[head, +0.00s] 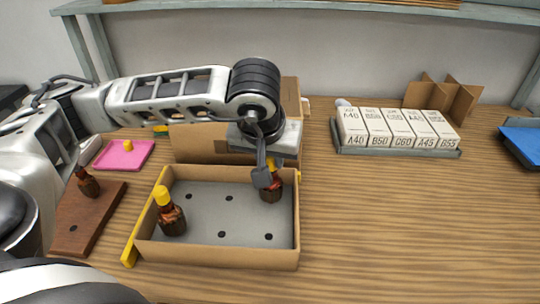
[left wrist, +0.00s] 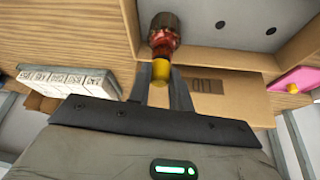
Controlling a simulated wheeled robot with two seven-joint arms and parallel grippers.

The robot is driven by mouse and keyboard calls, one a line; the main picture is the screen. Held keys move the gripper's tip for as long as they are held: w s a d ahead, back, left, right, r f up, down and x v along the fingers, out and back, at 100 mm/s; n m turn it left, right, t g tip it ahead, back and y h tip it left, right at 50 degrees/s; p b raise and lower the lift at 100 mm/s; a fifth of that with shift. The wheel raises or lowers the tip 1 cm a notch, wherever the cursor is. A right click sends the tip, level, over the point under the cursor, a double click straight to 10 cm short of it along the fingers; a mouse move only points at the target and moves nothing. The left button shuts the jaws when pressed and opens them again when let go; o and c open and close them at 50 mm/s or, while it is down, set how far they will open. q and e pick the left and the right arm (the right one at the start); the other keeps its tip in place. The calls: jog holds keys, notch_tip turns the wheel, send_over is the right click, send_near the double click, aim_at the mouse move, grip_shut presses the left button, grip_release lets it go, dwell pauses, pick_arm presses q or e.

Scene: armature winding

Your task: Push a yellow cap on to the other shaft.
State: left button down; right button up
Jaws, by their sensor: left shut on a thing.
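My left gripper (head: 268,176) reaches down over the back right of the cardboard box (head: 203,256). In the left wrist view its fingers (left wrist: 161,80) are shut on a yellow cap (left wrist: 160,71). The cap sits in line with the end of an armature (left wrist: 163,38) and seems to touch it; how far on it is cannot be told. That armature (head: 271,190) stands upright in the box, partly behind the gripper. A second armature (head: 172,220) stands at the box's front left with a yellow cap (head: 162,195) on top. My right gripper is not in view.
A brown board (head: 95,215) at left holds another armature (head: 88,184). A pink mat (head: 112,158) carries a loose yellow cap (head: 128,146). Behind the box stands an upright cardboard flap (head: 190,143). White labelled boxes (head: 397,128) stand at back right.

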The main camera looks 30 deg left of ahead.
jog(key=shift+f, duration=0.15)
pick_arm(q)
jog(key=c, duration=1.2)
grip_release()
jog(key=shift+s+d+r, duration=0.1)
jog(key=shift+s+r, duration=0.1)
jog(key=shift+r, duration=0.4)
jog(key=p+v, duration=0.1)
jog(key=v, duration=1.3)
jog(key=shift+s+r, duration=0.1)
jog(key=shift+r, duration=0.15)
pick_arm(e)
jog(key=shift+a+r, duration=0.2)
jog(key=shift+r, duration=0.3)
pick_arm(q)
jog(key=shift+d, duration=0.1)
